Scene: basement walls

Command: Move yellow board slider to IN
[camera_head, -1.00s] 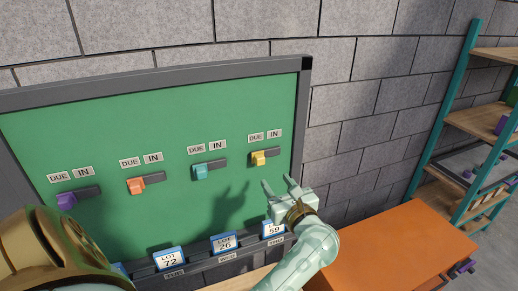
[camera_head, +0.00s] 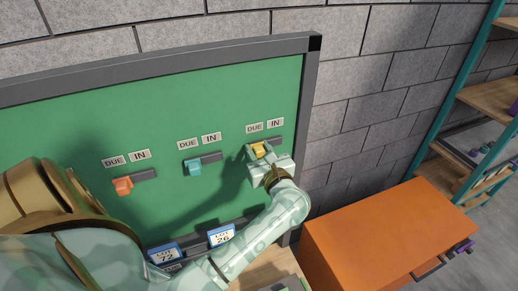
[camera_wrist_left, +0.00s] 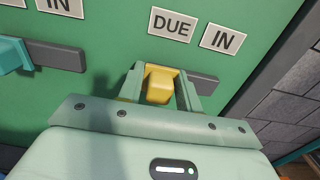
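The yellow slider (camera_head: 258,150) is on the green board (camera_head: 90,110), at the DUE end of its short dark track. The track's bare part extends right, under the IN label (camera_head: 275,123); the DUE label (camera_head: 254,127) is left of it. My left gripper (camera_head: 259,151) is at the board with one finger on each side of the yellow knob. In the left wrist view the yellow slider (camera_wrist_left: 160,84) sits between the fingers, with narrow gaps beside it; contact is hard to judge. My right gripper is not in view.
A teal slider (camera_head: 194,167) and an orange slider (camera_head: 122,186) are further left on the board. Lot cards (camera_head: 221,236) stand in the ledge below. An orange cabinet (camera_head: 380,235) and shelves (camera_head: 480,97) stand at the right.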

